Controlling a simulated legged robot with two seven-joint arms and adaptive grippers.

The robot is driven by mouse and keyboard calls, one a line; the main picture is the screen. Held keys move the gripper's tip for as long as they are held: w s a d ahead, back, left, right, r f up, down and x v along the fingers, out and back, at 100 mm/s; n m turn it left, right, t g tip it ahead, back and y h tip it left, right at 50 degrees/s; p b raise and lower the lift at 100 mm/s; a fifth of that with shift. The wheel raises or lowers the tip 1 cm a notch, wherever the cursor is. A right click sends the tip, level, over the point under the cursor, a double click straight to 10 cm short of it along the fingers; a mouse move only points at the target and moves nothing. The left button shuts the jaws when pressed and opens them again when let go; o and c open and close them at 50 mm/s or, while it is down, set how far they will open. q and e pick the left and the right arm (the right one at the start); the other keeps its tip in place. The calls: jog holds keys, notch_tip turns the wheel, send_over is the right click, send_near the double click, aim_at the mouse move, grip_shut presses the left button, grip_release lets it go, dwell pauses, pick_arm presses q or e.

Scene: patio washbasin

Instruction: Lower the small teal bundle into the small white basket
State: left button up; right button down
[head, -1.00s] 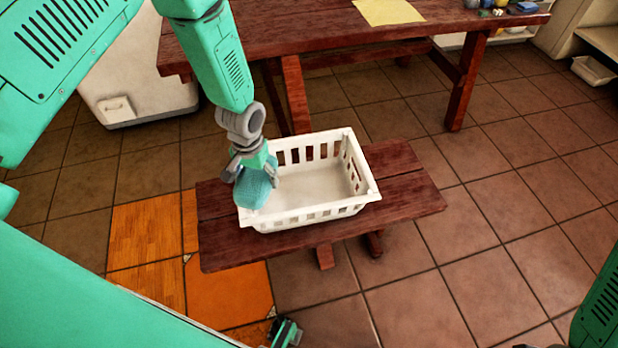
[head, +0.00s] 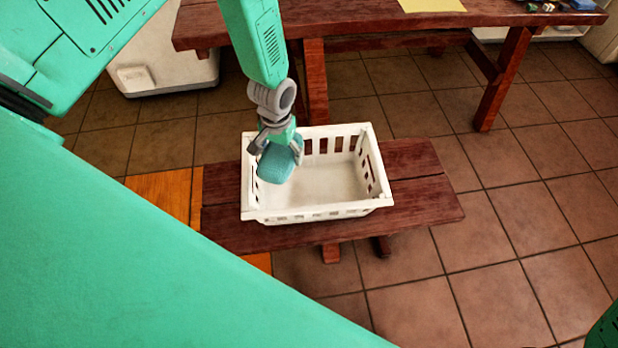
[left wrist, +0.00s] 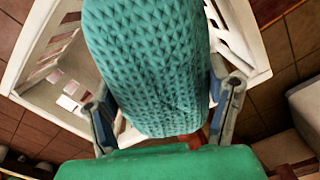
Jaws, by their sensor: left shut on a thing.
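The small teal bundle (head: 277,163) is a knitted, rounded piece of cloth. It shows large in the left wrist view (left wrist: 150,65), between the two fingers. My left gripper (head: 279,145) is shut on it and points down. In the head view the bundle overlaps the left part of the small white basket (head: 315,212); its exact height over the basket floor is hard to tell. The basket has slotted sides and stands on a dark red wooden bench (head: 425,200). Its visible floor is bare. In the left wrist view the basket (left wrist: 45,85) lies behind the bundle. My right gripper is not seen.
A larger red wooden table (head: 370,20) stands behind the bench, with a yellow sheet (head: 432,5) on it. A white chest (head: 165,65) stands at the back left. Tiled floor (head: 520,240) to the right is clear.

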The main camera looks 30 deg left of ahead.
pick_arm(q)
jog(key=shift+d, duration=0.15)
jog(key=shift+f, duration=0.25)
jog(key=shift+f+b, duration=1)
jog(key=shift+f, duration=0.1)
jog(key=b, duration=0.7)
send_over(287, 193)
jog(key=shift+f, duration=5.05)
jog(key=shift+f+b, duration=1.85)
jog(key=shift+f, duration=0.65)
jog(key=o, duration=1.4)
jog(key=shift+c, duration=0.2)
jog(key=shift+r, duration=0.1)
